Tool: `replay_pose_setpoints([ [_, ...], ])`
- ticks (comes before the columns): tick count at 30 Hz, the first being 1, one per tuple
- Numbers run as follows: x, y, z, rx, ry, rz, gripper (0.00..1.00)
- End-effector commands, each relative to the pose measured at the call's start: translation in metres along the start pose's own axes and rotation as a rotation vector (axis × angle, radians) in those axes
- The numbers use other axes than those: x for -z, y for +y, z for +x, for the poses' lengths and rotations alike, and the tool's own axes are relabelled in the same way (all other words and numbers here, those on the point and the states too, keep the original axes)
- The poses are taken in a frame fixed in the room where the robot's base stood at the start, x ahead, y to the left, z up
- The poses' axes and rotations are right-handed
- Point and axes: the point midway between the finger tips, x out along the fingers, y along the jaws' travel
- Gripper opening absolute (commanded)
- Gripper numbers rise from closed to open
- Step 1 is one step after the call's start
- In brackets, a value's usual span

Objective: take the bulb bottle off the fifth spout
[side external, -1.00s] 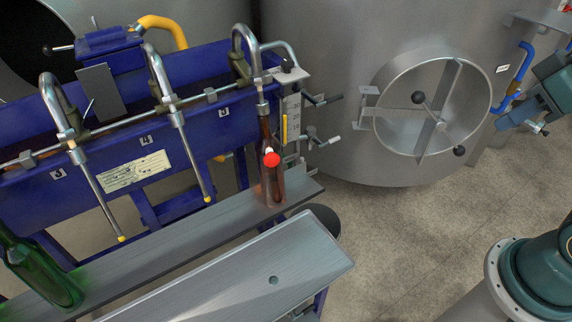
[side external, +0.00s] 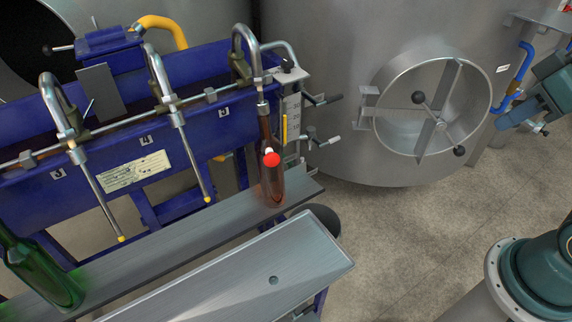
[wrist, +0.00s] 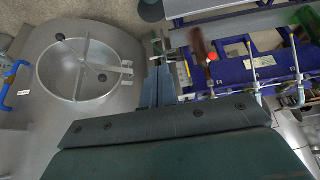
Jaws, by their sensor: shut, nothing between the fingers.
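The bottle, brown glass (side external: 272,188), stands upright on the shelf under the rightmost spout (side external: 242,48) in the side view. The spout's tube goes down to its mouth. A round red and white spot (side external: 271,159) shows at its neck and hides part of the glass. In the wrist view the bottle (wrist: 198,42) is at the upper right of my gripper, with the red spot beside it. My gripper (wrist: 159,72) is shut and empty, apart from the bottle. It does not show in the side view.
A green bottle (side external: 35,275) stands at the shelf's left end. Two spouts with long tubes (side external: 192,160) hang between the bottles. The shelf (side external: 150,251) has a lower metal plate (side external: 225,275) in front. Small handles (side external: 322,138) jut out right of the bottle, before a steel tank (side external: 330,60).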

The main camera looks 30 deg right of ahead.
Motion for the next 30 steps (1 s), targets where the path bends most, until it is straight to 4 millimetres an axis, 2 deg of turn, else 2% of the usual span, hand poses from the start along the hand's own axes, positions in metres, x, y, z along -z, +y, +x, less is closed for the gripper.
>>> replay_pose_setpoints([
  [2, 0.0, 0.0, 0.0, 0.0, 0.0, 0.0, 0.0],
  [10, 0.007, -0.002, 0.002, 0.007, -0.004, -0.02, 0.51],
  [15, 0.027, -0.008, 0.007, 0.03, -0.014, -0.078, 0.84],
  [23, 0.074, -0.022, 0.028, 0.1, -0.029, -0.218, 0.86],
  [30, 0.118, -0.034, 0.058, 0.18, -0.033, -0.344, 0.86],
])
